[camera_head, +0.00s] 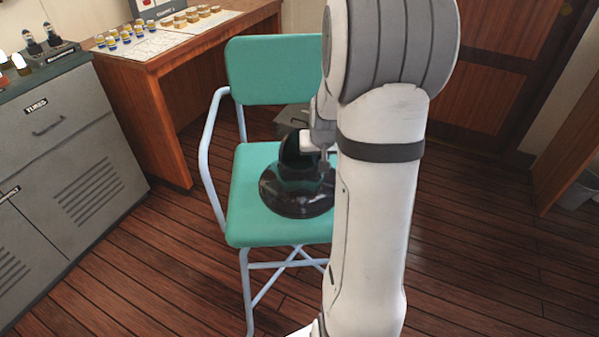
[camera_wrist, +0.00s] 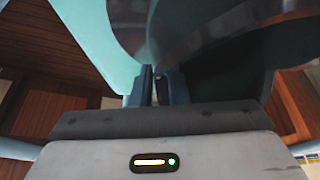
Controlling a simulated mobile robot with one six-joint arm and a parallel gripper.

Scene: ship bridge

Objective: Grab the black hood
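The black hood (camera_head: 289,190) is glossy, with a wide round base and a narrower upright part. It rests on the teal seat of the chair (camera_head: 245,215), its right side partly hidden behind my arm. My gripper (camera_head: 311,143) is at the hood's upright part, near its top. In the wrist view, the two fingers of my gripper (camera_wrist: 157,88) are close together with a narrow gap between them. The hood (camera_wrist: 215,30) fills the top right there, right beyond the fingertips. I cannot tell whether its edge is between the fingers.
The chair has a teal backrest (camera_head: 275,70) behind the hood and a pale blue armrest (camera_head: 206,150) at left. A grey cabinet (camera_head: 70,140) stands at left, a wooden desk (camera_head: 170,70) behind. The wooden floor (camera_head: 470,240) at right is clear.

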